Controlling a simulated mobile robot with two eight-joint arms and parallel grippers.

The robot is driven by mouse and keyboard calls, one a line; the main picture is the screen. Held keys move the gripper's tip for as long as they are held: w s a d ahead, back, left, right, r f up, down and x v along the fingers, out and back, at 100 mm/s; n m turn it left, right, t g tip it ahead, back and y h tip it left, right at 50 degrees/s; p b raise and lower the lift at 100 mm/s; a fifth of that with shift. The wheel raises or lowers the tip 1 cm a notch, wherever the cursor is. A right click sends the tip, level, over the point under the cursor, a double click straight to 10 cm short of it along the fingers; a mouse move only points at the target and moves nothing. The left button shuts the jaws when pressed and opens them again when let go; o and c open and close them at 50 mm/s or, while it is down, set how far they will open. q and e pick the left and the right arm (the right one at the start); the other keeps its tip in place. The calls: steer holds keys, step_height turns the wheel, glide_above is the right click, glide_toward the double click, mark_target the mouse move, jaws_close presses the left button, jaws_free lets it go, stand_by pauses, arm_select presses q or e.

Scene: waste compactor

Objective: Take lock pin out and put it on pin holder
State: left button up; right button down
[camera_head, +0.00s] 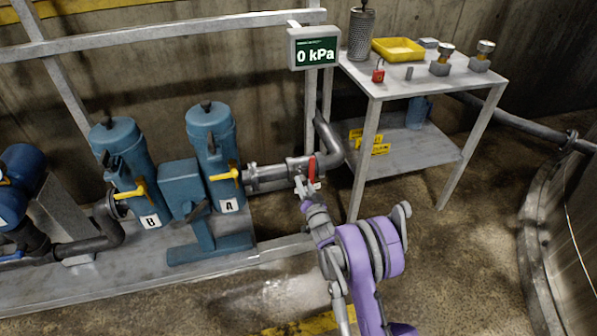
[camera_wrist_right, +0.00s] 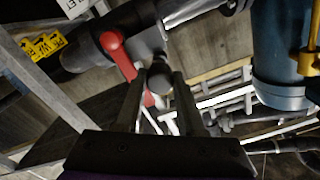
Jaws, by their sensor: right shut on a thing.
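My right gripper (camera_head: 308,186) is at the red-handled valve on the pipe beside canister A. In the right wrist view its two fingers (camera_wrist_right: 160,80) close on a small dark round-ended piece (camera_wrist_right: 159,74), which looks like the lock pin. The red valve handle (camera_wrist_right: 118,55) passes right beside and behind the fingers; it also shows in the head view (camera_head: 312,167). The pin is too small to make out in the head view, and whether it is still seated in the valve cannot be told. A small grey upright piece (camera_head: 409,73) on the table may be the pin holder. My left gripper is out of view.
The metal table (camera_head: 375,91) carries a red padlock (camera_head: 378,72), a yellow tray (camera_head: 398,49), a mesh cylinder (camera_head: 361,35) and two gauge-like fittings. Its front leg stands just right of the valve. Blue canisters (camera_head: 213,140) stand left.

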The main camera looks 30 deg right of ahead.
steer(key=v, duration=0.6)
steer(key=shift+s, duration=0.3)
stand_by(0.9)
steer(key=shift+a, duration=0.1)
